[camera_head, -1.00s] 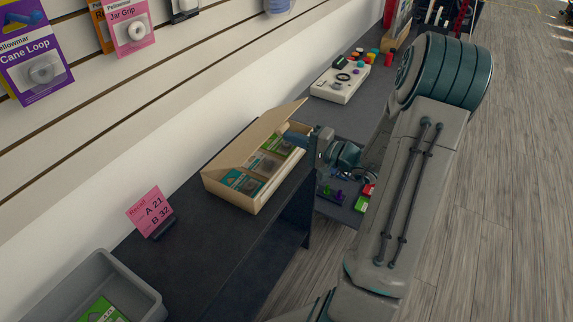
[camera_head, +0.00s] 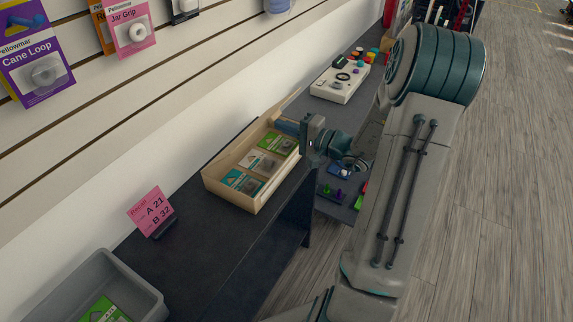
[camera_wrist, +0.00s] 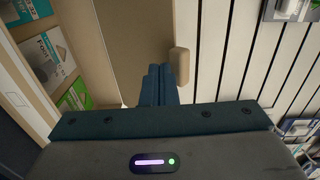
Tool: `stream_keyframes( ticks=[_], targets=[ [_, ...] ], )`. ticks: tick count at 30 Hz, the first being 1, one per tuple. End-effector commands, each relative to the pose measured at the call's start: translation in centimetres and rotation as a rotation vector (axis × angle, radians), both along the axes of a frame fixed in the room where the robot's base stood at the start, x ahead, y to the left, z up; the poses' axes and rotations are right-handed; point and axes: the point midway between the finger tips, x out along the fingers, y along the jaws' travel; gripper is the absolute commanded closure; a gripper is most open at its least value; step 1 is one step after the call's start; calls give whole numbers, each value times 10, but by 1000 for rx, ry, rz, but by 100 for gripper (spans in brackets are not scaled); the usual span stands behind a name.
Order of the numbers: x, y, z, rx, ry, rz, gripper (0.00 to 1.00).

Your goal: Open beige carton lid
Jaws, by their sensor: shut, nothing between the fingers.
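The beige carton (camera_head: 229,201) sits on the dark shelf beside the wall, and small teal, white and green packs show inside it. In the head view its lid is hard to make out, and the top is uncovered. In the wrist view the brown lid (camera_wrist: 138,35) stands between the carton's packs and the slatted wall, with a rounded tab (camera_wrist: 180,66) on its wall-side edge. My gripper (camera_head: 285,127) is at the carton's far end, its blue fingers shut and empty. In the wrist view the fingertips (camera_wrist: 160,72) are close to the lid's face; I cannot tell whether they touch.
A pink sign (camera_head: 150,210) and a grey bin (camera_head: 72,276) stand nearer on the shelf. A white device box (camera_head: 340,83) and coloured pieces lie beyond the carton. Packaged goods hang on the slatted wall. Wooden floor to the right is clear.

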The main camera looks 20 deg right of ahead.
Motion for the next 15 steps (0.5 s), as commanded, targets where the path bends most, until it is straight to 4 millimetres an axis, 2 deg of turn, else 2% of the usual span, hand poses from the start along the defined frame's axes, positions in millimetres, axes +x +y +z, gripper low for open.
stream_keyframes(
  ticks=[6,15],
  targets=[
    [5,5,7,-1,-1,1,100],
    [6,5,7,0,0,0,100]
  ],
)
